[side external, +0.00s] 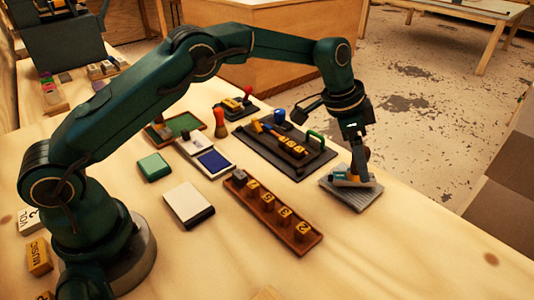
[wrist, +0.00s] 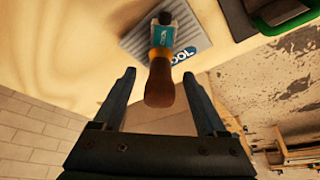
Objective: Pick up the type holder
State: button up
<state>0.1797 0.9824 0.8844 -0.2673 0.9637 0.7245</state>
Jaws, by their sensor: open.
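The type holder looks to be the tool with a brown wooden handle and a teal-labelled metal head (wrist: 162,35). It stands on a grey ribbed pad (wrist: 135,38) marked "TOOL"; the pad also shows at the table's right side in the side view (side external: 352,198). In the side view the holder's teal label (side external: 341,177) is low beside my gripper (side external: 357,150), which partly hides the handle. In the wrist view my gripper (wrist: 158,75) is open, one finger on each side of the handle, with gaps on both sides. I cannot tell the exact height between them.
A black board with a green handle (side external: 285,150) lies close left of the pad. A wooden rack of number blocks (side external: 272,212), a white block (side external: 188,205) and a blue ink pad (side external: 213,161) lie further left. The table's edge is just right of the pad.

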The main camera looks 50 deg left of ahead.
jog(key=shift+f, duration=0.2)
grip_shut()
jog(key=shift+w+r, duration=0.1)
dwell(1.2)
